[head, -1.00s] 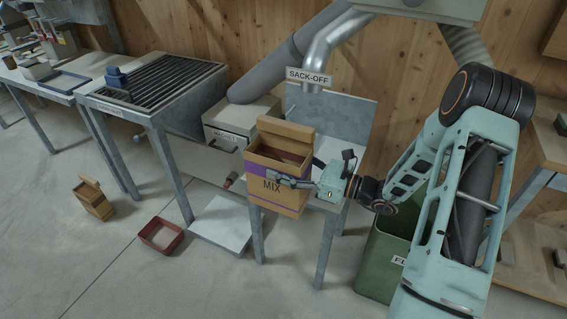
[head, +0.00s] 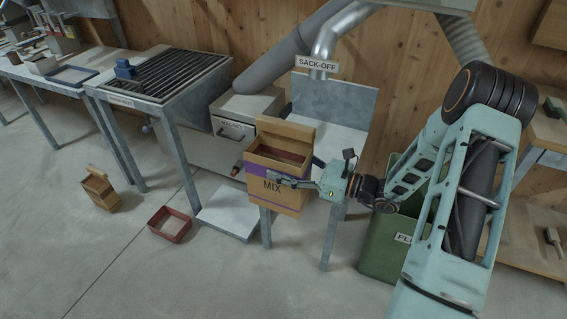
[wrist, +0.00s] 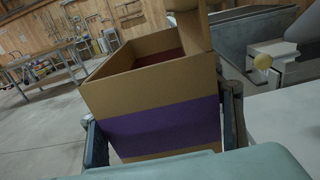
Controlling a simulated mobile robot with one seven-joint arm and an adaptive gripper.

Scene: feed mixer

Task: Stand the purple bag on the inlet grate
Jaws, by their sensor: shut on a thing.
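The purple bag (head: 277,187) is a brown, open-topped bag with a purple band and the word MIX. My gripper (head: 290,181) is shut on it from the right and holds it upright, in front of the sack-off stand. In the wrist view the bag (wrist: 155,110) fills the middle, with one finger at each side and dark red contents inside. The inlet grate (head: 172,70) is the dark barred top of the metal table at the upper left, well apart from the bag. A small blue object (head: 125,70) sits on the grate's left part.
The sack-off stand (head: 340,100) is behind the bag. A green bin (head: 385,235) stands to the right. A small brown bag (head: 101,190), a red tray (head: 170,225) and a pale platform (head: 228,212) are on the floor. Floor in front is clear.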

